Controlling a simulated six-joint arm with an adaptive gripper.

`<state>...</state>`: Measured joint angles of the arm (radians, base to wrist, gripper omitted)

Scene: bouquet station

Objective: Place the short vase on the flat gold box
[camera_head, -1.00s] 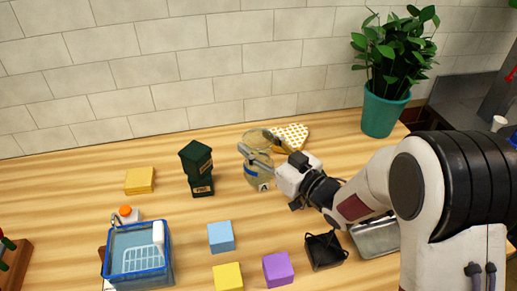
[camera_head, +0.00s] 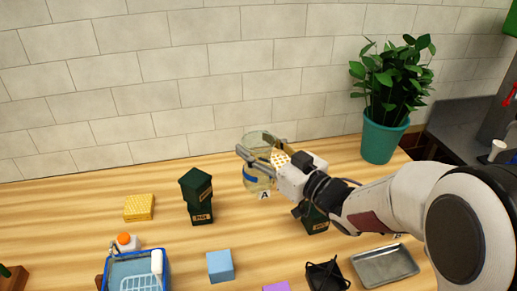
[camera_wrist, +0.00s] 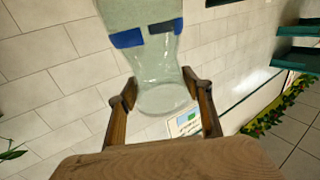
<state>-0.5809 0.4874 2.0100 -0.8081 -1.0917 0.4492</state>
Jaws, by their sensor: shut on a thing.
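The short vase (camera_head: 257,178) is clear glass with a blue band. My gripper (camera_head: 258,155) is shut on it and holds it above the table, right of centre in the head view. In the wrist view the vase (camera_wrist: 161,62) stands between the two fingers (camera_wrist: 165,105), with its blue band showing. A small "A" tag (camera_head: 264,195) shows at its lower part. The flat gold box (camera_head: 139,207) lies on the table at the left, well apart from the vase, and its top is bare.
Another dark green box (camera_head: 315,221) is partly hidden under my arm. A blue cube (camera_head: 220,266), a blue basin (camera_head: 137,271), a metal tray (camera_head: 385,265) and a potted plant (camera_head: 383,132) stand around.

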